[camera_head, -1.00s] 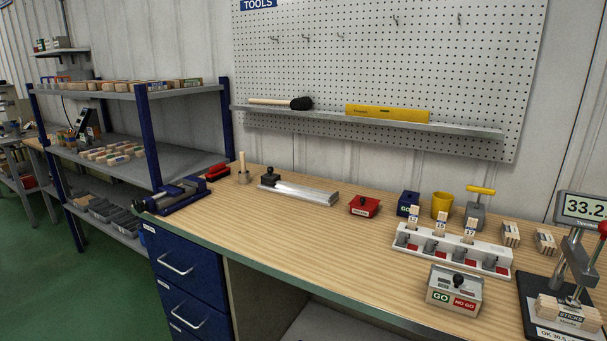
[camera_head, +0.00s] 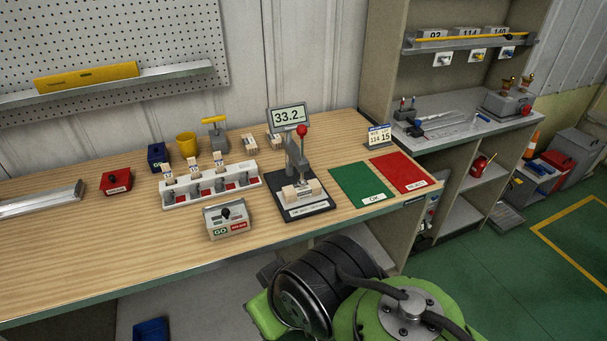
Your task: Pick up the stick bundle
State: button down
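A pale wooden stick bundle (camera_head: 299,194) with a white label lies on the black base (camera_head: 322,208) of the press gauge, under its plunger. Its display (camera_head: 289,116) reads 33.2. Two more pale bundles stand behind on the bench, one left (camera_head: 249,146) and one partly hidden by the gauge (camera_head: 273,141). I cannot tell which bundle the task names. My gripper is not in view; only green and black links of my arm show at the bottom, in front of the bench.
A white rack (camera_head: 212,188) with small numbered blocks and a GO/NO GO box (camera_head: 227,219) stand left of the gauge. A green mat (camera_head: 362,186) and a red mat (camera_head: 403,172) lie to its right. A tall shelf unit (camera_head: 381,60) stands beyond the bench's right end.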

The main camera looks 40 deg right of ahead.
aim_at(294, 192)
jog(key=z, duration=1.1)
